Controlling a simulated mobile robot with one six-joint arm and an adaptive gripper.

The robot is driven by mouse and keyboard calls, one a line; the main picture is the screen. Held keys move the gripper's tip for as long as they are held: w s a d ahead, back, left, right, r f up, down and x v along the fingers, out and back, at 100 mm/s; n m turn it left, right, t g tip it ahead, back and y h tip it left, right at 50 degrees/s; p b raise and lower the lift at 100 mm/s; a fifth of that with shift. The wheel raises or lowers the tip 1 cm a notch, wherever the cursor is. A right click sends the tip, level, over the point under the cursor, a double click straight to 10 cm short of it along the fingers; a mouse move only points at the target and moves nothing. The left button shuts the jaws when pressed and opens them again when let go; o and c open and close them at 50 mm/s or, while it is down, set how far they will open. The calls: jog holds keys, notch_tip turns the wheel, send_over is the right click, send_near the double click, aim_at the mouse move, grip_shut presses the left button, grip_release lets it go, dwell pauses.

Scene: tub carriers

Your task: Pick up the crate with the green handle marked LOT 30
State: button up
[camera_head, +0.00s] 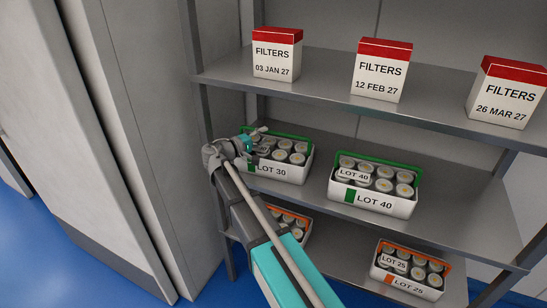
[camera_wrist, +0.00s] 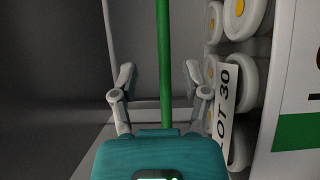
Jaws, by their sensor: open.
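The LOT 30 crate (camera_head: 292,174) is a white tub with a green handle (camera_head: 288,135) and lidded jars inside. It sits on the middle shelf (camera_head: 317,200) at the left. My gripper (camera_head: 258,134) is at the crate's upper left, and my wrist hides that corner. In the wrist view, my gripper (camera_wrist: 158,76) is open, one finger on each side of the green handle (camera_wrist: 165,60). No contact shows, and I cannot tell how deep the bar lies between the fingers. The LOT 30 tag (camera_wrist: 222,100) and the crate's white wall (camera_wrist: 297,75) are to the right.
A LOT 40 crate (camera_head: 400,207), also green-handled, stands to the right on the same shelf. Below are a LOT 25 crate (camera_head: 405,284) and a partly hidden orange-rimmed crate. Filter boxes (camera_head: 380,75) stand on the upper shelf (camera_head: 325,80), and a shelf post (camera_head: 207,115) is close left.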

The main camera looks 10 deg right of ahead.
aim_at(272, 133)
jog(key=shift+f+x, duration=0.1)
jog(key=shift+x, duration=1.2)
jog(key=shift+f+x, duration=0.15)
jog(key=shift+x, duration=1.1)
jog(key=shift+w, duration=0.1)
jog(key=shift+a, duration=0.1)
grip_shut()
